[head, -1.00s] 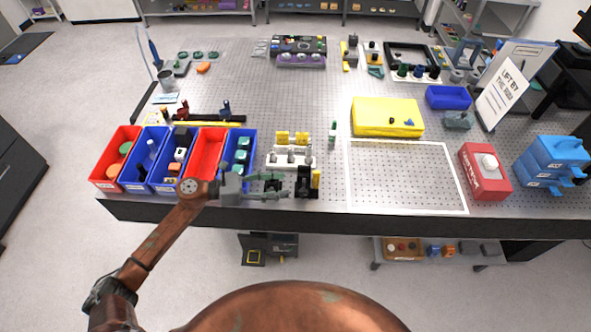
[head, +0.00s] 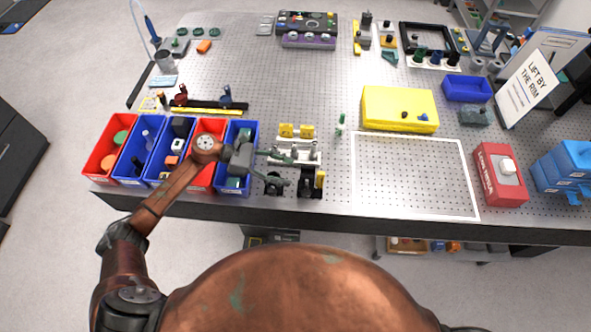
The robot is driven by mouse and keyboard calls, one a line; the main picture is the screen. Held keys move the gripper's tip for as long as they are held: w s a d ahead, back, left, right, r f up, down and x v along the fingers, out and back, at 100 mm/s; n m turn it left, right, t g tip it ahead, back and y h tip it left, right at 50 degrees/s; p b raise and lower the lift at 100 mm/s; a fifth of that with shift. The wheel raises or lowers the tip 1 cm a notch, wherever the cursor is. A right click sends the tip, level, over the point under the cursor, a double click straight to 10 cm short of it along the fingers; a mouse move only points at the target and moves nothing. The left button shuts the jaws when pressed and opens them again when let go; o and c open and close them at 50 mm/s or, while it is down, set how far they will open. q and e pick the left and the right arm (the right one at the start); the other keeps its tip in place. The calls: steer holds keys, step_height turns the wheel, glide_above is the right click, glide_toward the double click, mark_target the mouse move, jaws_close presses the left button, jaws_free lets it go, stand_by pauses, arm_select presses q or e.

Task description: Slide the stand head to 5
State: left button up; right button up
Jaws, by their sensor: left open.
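I cannot tell for sure which part is the stand head. A black rail with a yellow strip (head: 208,106) lies behind the bins, with a small red upright piece (head: 181,94) and a blue one (head: 227,95) on it. Any numbers are too small to read. A black block with a yellow piece (head: 311,184) stands near the table's front edge. My left gripper (head: 291,168) is open, its fingers pointing right, just left of this block and in front of a white fixture (head: 292,152). I see nothing between its fingers. My right gripper is not in view.
Red and blue bins (head: 108,148) line the front left. A yellow case (head: 399,108) lies behind a white-outlined area (head: 412,175), which is empty. A red box (head: 499,175) and blue drawers (head: 565,172) stand at right. A small green item (head: 340,124) stands right of the fixture.

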mark_target(307, 177)
arm_select(q)
steer(key=x, duration=0.4)
steer(key=shift+w+d+p, duration=0.1)
steer(key=shift+p, duration=0.25)
steer(key=c, duration=0.9)
jaws_close()
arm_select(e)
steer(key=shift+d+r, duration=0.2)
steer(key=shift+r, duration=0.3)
